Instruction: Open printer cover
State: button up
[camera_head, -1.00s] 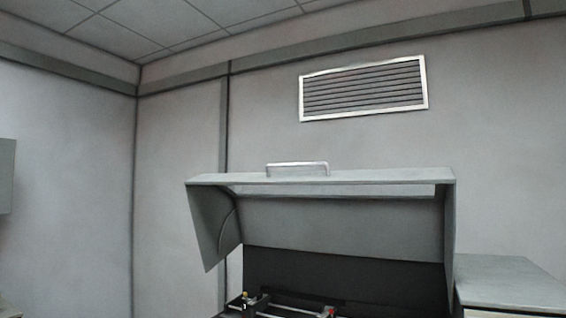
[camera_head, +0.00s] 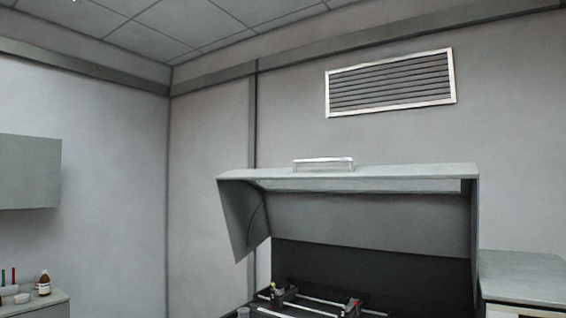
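The printer cover (camera_head: 370,222) is grey and stands raised, tilted up over the machine. A metal handle (camera_head: 323,161) sits on the cover's top edge. Below it, the printer's dark inside (camera_head: 372,270) is exposed, with rails and small yellow and red parts (camera_head: 352,302) at the bottom of the view. My gripper is not in view.
A grey cabinet (camera_head: 524,275) stands right of the printer. At the left, a wall cabinet (camera_head: 30,172) hangs above a counter (camera_head: 52,299) with a brown bottle (camera_head: 43,283) and small tubes. A vent (camera_head: 390,83) is high on the back wall.

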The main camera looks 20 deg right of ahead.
aim_at(445, 224)
jog(key=z, duration=0.05)
jog(key=i, duration=0.95)
